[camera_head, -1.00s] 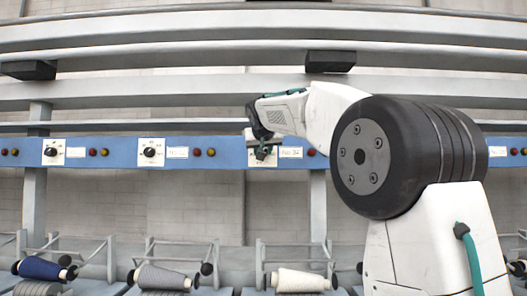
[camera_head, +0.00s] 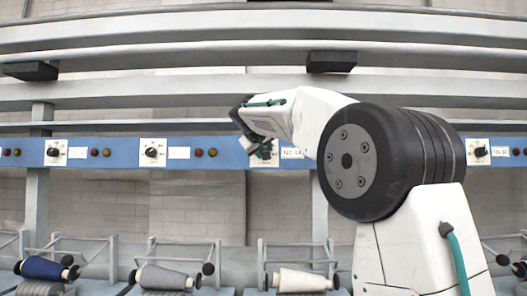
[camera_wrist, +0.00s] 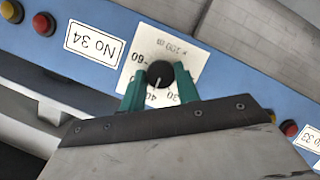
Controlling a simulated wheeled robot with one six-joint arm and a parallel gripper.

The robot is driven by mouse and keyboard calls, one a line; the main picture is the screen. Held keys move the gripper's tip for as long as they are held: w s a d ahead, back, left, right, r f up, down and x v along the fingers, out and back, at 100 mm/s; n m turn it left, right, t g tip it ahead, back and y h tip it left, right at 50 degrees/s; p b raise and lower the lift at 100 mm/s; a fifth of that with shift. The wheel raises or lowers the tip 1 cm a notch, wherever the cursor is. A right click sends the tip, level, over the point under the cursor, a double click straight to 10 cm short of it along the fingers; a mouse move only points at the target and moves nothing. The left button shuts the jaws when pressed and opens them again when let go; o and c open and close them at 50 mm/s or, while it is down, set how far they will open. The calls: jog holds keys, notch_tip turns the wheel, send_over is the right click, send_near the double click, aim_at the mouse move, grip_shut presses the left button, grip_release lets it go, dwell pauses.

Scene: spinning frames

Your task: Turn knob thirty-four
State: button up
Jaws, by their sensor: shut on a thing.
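The knob of number thirty-four (camera_wrist: 160,74) is black and round with a white pointer line, on a white dial plate (camera_wrist: 190,58) with printed numbers. A label (camera_wrist: 95,42) reading "No 34" is beside it. In the wrist view my gripper (camera_wrist: 160,90) has its green fingers on either side of the knob, shut on it. The wrist view is turned, so the label reads upside down. In the head view my gripper (camera_head: 265,152) is at the blue panel and hides most of this knob and dial.
The blue rail (camera_head: 225,153) carries other knobs (camera_head: 151,152) with labels and red and yellow buttons. A "No 33" label (camera_wrist: 309,141) is at the wrist view's right edge. Yarn cones (camera_head: 300,281) sit in holders below. Grey beams (camera_head: 200,95) run above the rail.

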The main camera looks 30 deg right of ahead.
jog(key=shift+f, duration=0.1)
jog(key=o, duration=1)
jog(key=shift+a, duration=0.1)
jog(key=shift+c, duration=0.2)
jog(key=v, duration=0.8)
